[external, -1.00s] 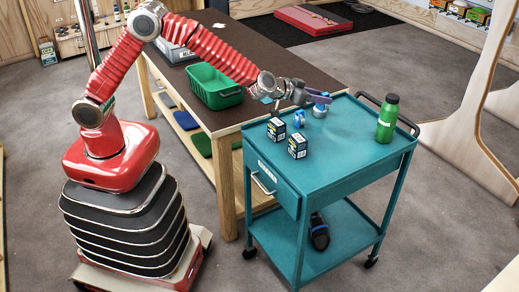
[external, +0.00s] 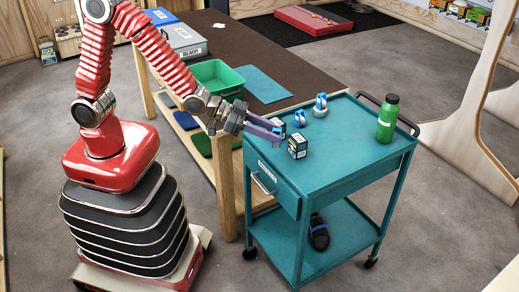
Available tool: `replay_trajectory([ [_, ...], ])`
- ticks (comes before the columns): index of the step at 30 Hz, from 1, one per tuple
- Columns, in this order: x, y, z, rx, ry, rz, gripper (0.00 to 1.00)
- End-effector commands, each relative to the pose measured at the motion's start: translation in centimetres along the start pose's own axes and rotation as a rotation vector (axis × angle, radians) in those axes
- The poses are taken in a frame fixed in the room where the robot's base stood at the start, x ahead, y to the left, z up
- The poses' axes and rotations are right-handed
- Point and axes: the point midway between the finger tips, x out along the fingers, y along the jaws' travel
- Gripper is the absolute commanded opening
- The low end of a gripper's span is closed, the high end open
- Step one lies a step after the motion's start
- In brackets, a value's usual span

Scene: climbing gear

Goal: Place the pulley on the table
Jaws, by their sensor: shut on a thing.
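Two small blue-and-white round things stand on the teal trolley top (external: 345,150), one nearer (external: 299,118) and one farther back (external: 320,105). They are too small to tell which is the pulley. The brown-topped table (external: 300,75) stands behind and left of the trolley.
A green bottle (external: 387,118) stands at the trolley's right. The table carries a green bin (external: 218,82), a teal mat (external: 263,85) and a grey case (external: 183,42). Bare table lies behind the mat.

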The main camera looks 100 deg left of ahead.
Motion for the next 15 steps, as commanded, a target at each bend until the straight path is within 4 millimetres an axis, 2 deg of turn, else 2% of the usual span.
replay_trajectory([
  [3,-2.0,2.1,1.5,0.026,0.000,0.060,0.04],
  [6,-3.0,3.1,2.2,0.038,0.001,0.089,0.04],
  [15,-3.3,3.5,2.6,0.042,0.001,0.100,0.04],
])
